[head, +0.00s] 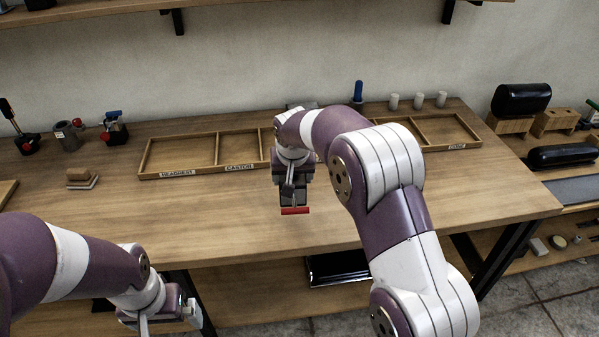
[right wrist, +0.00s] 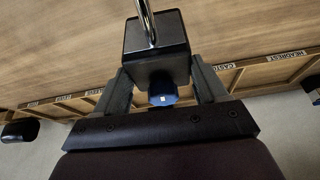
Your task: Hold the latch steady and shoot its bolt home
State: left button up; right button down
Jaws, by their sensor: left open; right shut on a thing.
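My right gripper (head: 294,197) is over the front middle of the bench. In the right wrist view its two fingers (right wrist: 160,88) are shut on the sides of a dark block with a chrome rod, which looks like the latch (right wrist: 138,40). A blue piece (right wrist: 162,95) shows between the fingers below the block; I cannot tell if it belongs to the latch. In the head view a red bar (head: 295,211) shows at the held thing's lower end. My left gripper (head: 168,318) is open at the lower left, well apart from the latch, its tips partly cut off.
A divided wooden tray (head: 178,176) with labels lies along the back of the bench (head: 230,215), partly hidden by my right arm. Several small mechanisms, one with a blue and red top (head: 114,128), stand at back left. The bench's front left is clear.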

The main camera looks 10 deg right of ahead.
jog(key=w+a+f, duration=0.4)
jog(key=a+f, duration=0.3)
jog(key=a, duration=0.1)
jog(key=shift+w+f, duration=0.3)
jog(key=shift+w, duration=0.1)
jog(key=shift+f, duration=0.65)
dwell(0.6)
